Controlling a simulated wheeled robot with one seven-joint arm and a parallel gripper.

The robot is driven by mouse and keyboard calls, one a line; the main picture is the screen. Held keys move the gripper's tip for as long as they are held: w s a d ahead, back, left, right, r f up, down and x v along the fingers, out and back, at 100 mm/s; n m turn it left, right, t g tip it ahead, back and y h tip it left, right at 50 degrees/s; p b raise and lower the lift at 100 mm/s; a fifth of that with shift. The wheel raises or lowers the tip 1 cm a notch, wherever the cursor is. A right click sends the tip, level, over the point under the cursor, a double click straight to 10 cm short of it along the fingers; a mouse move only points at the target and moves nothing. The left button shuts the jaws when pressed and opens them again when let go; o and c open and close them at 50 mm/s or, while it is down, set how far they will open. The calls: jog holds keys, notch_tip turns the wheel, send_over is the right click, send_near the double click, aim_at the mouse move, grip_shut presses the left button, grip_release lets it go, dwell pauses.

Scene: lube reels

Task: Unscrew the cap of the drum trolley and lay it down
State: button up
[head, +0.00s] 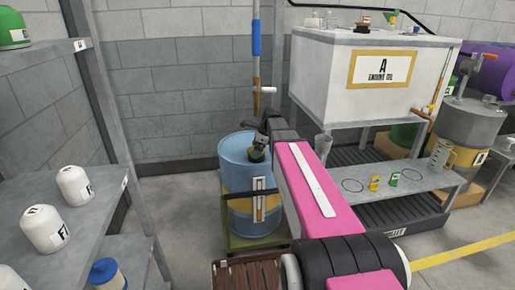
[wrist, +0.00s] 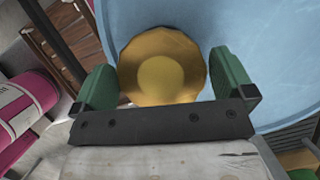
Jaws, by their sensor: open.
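The drum trolley carries a blue drum (head: 236,160) with a yellow band, standing upright against the back wall; the drum top fills much of the wrist view (wrist: 280,50). A round, faceted brass-coloured cap (wrist: 163,68) sits on the drum top. My gripper (wrist: 166,76) is open, with one green finger on each side of the cap. The fingers are close to its rim; whether they touch it I cannot tell. In the head view my gripper (head: 257,150) is over the drum top and hides the cap.
A grey shelf (head: 60,195) with white canisters stands at the left. A white tank (head: 345,90) on a stand is at the right, with a low grey bench (head: 410,183) holding small cans. A pole with a blue grip (head: 256,40) rises behind the drum.

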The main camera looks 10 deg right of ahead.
jog(key=c, duration=0.7)
jog(key=n+g, duration=0.1)
jog(key=n, duration=0.2)
jog(key=shift+w, duration=0.1)
jog(key=shift+n+g, duration=0.5)
jog(key=shift+n, duration=0.6)
jog(key=n+g, duration=0.1)
jog(key=n, duration=0.3)
jog(key=shift+f+h, duration=0.1)
jog(key=shift+h, duration=0.3)
jog(key=shift+s+d+n+g, duration=0.1)
jog(key=shift+s+n+g, duration=0.1)
jog(key=shift+n+g, duration=0.35)
